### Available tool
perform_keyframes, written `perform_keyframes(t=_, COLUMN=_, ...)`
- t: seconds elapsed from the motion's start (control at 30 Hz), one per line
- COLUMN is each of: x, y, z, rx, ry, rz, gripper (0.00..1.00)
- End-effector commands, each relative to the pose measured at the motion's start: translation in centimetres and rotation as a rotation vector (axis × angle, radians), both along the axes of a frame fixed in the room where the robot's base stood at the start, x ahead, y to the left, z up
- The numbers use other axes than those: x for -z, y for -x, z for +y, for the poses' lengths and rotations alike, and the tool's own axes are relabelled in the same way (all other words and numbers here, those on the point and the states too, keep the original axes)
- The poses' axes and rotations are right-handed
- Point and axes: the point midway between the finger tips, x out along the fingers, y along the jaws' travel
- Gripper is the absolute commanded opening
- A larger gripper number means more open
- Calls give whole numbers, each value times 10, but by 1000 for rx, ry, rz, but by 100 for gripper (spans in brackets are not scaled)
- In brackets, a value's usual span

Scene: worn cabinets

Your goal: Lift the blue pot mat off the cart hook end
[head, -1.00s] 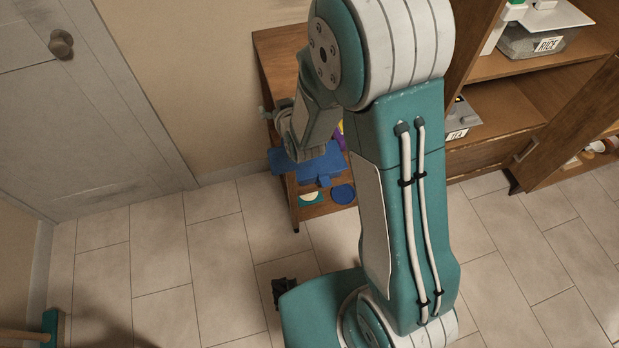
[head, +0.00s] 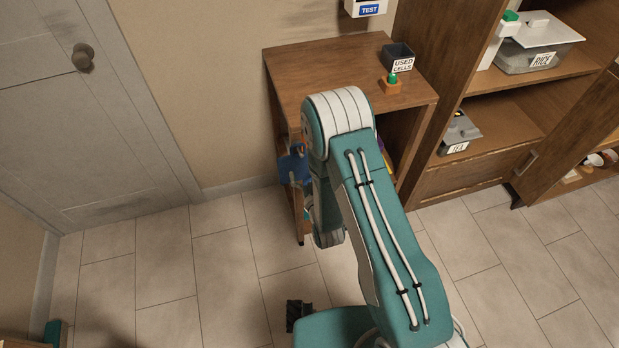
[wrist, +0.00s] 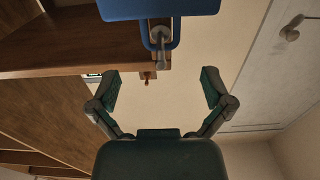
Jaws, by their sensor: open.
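The blue pot mat (wrist: 160,8) is at the top edge of the wrist view, partly cut off. Its blue loop (wrist: 177,38) goes around a light metal hook (wrist: 159,34) on the end of the wooden cart (wrist: 85,45). My gripper (wrist: 160,84) is open and empty, its two fingers spread below the loop in the picture and apart from it. In the head view the mat (head: 291,168) shows at the left end of the cart (head: 318,62), partly behind my arm. My gripper is hidden there.
A "USED CELLS" box (head: 398,58) and a small orange holder with a green top (head: 391,84) stand on the cart. A cabinet (head: 490,110) with bins is at the right. A door (head: 70,120) is at the left. Floor left of the cart is clear.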

Motion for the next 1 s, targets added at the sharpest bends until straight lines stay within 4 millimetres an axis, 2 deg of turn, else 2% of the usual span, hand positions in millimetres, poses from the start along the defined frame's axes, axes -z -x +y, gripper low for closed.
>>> perform_keyframes(t=0.2, x=-1, y=-37, z=12, rx=0, ry=0, rz=-2, gripper=100)
perform_keyframes(t=0.43, x=0, y=-69, z=21, rx=0, ry=2, rz=-1, gripper=100)
perform_keyframes(t=0.6, x=0, y=-81, z=24, rx=0, ry=1, rz=1, gripper=100)
perform_keyframes(t=0.87, x=0, y=-82, z=24, rx=0, ry=1, rz=1, gripper=100)
perform_keyframes(t=0.9, x=0, y=-82, z=24, rx=0, ry=1, rz=1, gripper=91)
perform_keyframes(t=0.97, x=0, y=-82, z=24, rx=0, ry=1, rz=1, gripper=64)
perform_keyframes(t=1.0, x=0, y=-82, z=24, rx=0, ry=1, rz=1, gripper=46)
